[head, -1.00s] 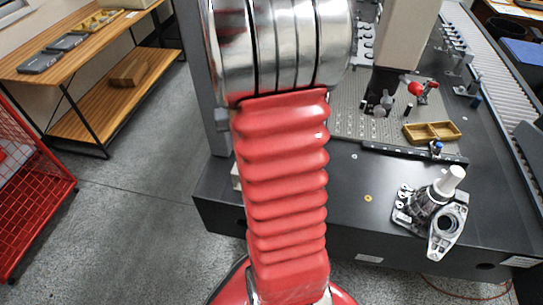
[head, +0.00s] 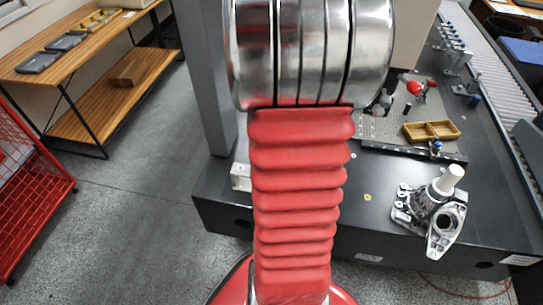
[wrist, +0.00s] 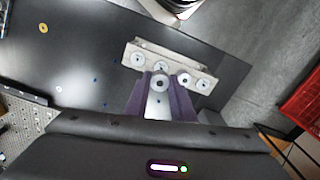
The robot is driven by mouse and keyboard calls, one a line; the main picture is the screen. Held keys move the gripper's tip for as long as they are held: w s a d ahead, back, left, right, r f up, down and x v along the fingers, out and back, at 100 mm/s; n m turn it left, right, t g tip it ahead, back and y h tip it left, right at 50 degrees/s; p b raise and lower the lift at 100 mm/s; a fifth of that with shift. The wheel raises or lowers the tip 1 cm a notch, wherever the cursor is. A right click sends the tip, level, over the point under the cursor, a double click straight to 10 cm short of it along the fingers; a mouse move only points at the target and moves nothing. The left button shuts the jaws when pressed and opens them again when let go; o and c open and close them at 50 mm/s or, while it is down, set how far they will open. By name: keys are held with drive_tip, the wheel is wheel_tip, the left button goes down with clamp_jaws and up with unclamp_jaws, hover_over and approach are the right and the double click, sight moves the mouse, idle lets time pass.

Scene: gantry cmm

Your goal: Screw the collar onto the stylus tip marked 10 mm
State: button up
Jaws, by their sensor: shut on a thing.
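In the wrist view my gripper (wrist: 160,98) has purple fingers shut on a small grey round piece with a dark hole, which looks like the collar (wrist: 160,82). Just beyond it is a pale block (wrist: 147,50) with several round, dark-centred stylus seats or tips in a row. The collar appears in front of the block's near edge; I cannot tell whether they touch. The size marks are too small to read, so I cannot tell which tip is the 10 mm one. In the head view the block (head: 241,177) sits left of my arm, and my gripper is hidden.
The dark table carries a metal casting (head: 435,208), a small wooden tray (head: 431,131) and a perforated plate (head: 380,128). A brass washer (head: 367,197) lies on the bare table top; it also shows in the wrist view (wrist: 43,28). A red cage (head: 30,190) stands at left.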

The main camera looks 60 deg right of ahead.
drive_tip(key=shift+f, duration=0.2)
drive_tip(key=shift+f, duration=2.35)
drive_tip(key=shift+w, duration=0.1)
drive_tip(key=shift+a+f, duration=0.1)
drive_tip(key=shift+f, duration=0.25)
idle(0.7)
drive_tip(key=m, duration=0.5)
idle(0.4)
idle(0.3)
